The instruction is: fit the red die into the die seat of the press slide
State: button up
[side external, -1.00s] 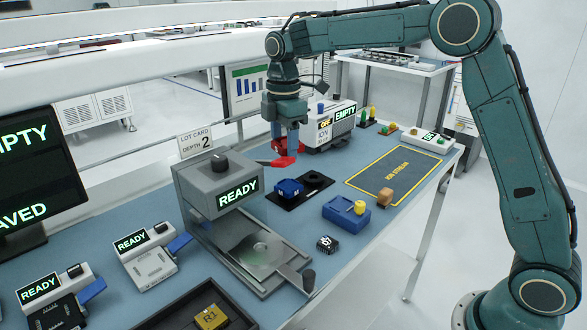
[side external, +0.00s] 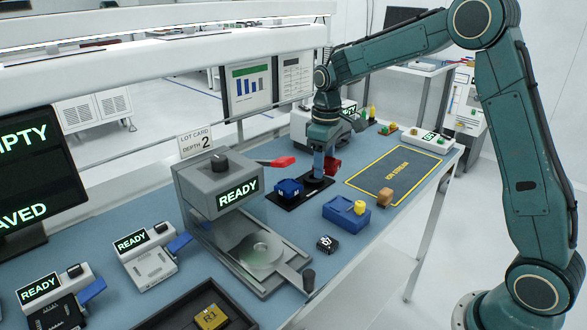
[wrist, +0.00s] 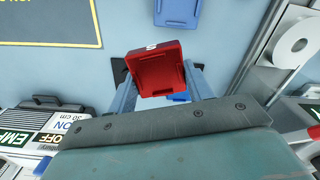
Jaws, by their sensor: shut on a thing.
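The red die (wrist: 160,72) is between the two fingers of my gripper (wrist: 163,92) in the wrist view, tilted, with a white mark on its edge. In the side view my gripper (side external: 320,172) is shut on the red die (side external: 333,166), over or close above the far end of the black die mat; I cannot tell if the die touches it. The press slide (side external: 290,262) is pulled out at the front of the grey press (side external: 205,200). Its round die seat (side external: 262,251) looks empty. The seat also shows in the wrist view (wrist: 291,45).
A blue die (side external: 288,188) sits on the black mat (side external: 281,203), left of my gripper. A red lever (side external: 283,162) sticks out behind it. A blue block with a yellow piece (side external: 346,214) and a small black part (side external: 327,243) lie in front. The marked yellow-edged area (side external: 385,178) is to the right.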

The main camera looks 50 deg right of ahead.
jog(key=s+d+r+m, duration=0.15)
jog(key=d+r, duration=0.35)
jog(key=d, duration=0.6)
notch_tip(320, 180, up, 7)
jog(key=m, duration=0.2)
send_over(386, 177)
notch_tip(386, 177, down, 16)
jog(key=shift+r, duration=0.15)
jog(key=shift+f, duration=2.15)
jog(key=shift+f, duration=0.1)
jog(key=o, duration=1.1)
jog(key=shift+c, duration=0.2)
